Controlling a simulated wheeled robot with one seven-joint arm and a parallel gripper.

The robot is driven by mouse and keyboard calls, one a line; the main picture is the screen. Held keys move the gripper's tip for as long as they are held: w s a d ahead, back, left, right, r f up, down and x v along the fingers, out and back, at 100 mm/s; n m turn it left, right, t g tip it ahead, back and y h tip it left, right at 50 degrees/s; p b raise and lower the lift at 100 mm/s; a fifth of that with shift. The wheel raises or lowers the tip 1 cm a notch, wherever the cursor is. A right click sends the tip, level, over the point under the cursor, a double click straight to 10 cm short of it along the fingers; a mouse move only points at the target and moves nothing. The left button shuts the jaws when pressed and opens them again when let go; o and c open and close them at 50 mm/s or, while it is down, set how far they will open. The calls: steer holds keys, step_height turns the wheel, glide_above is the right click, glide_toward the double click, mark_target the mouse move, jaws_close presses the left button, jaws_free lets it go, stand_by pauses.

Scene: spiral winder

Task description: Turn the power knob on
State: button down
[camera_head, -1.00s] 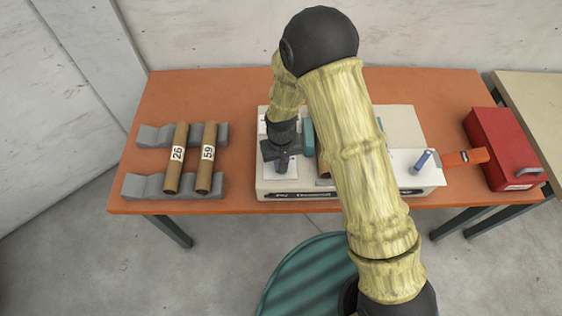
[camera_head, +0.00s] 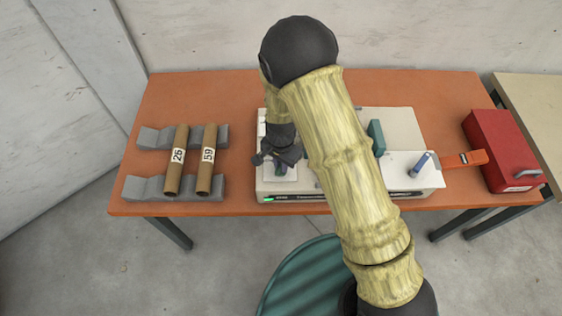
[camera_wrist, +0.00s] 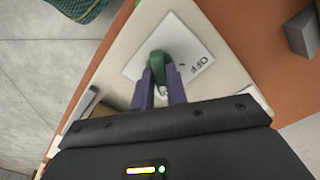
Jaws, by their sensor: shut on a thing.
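The power knob (camera_wrist: 158,62) is green and stands on a white label plate with the word OFF beside it, in the wrist view. My gripper (camera_wrist: 163,72) has its two purple fingers closed on either side of the knob. In the head view my gripper (camera_head: 280,168) is over the front left part of the white winder (camera_head: 405,122) and hides the knob there. A small green light (camera_head: 268,199) glows on the winder's front face.
Two cardboard tubes, 26 (camera_head: 175,172) and 59 (camera_head: 206,172), lie on grey cradles (camera_head: 140,187) at left. A teal part (camera_head: 377,138) and a blue handle (camera_head: 420,163) stand on the winder. An orange piece (camera_head: 463,160) and a red box (camera_head: 502,145) are at right.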

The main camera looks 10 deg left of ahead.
steer(key=shift+a+m, duration=0.1)
steer(key=shift+m, duration=0.4)
steer(key=c, duration=1.4)
jaws_free()
steer(key=shift+r, duration=0.15)
step_height(320, 180, up, 17)
steer(key=b, duration=0.1)
steer(key=shift+r, duration=0.1)
steer(key=s+d+r+n+t, duration=0.1)
steer(key=s+d+n, duration=0.1)
steer(key=d, duration=1.1)
steer(key=s+d+r+n+t, duration=0.1)
steer(key=s+d, duration=0.4)
steer(key=d, duration=0.8)
steer(key=shift+s+r+n+t, duration=0.15)
steer(key=shift+r+n+t, duration=0.25)
steer(key=shift+n, duration=0.8)
steer(key=shift+r, duration=0.1)
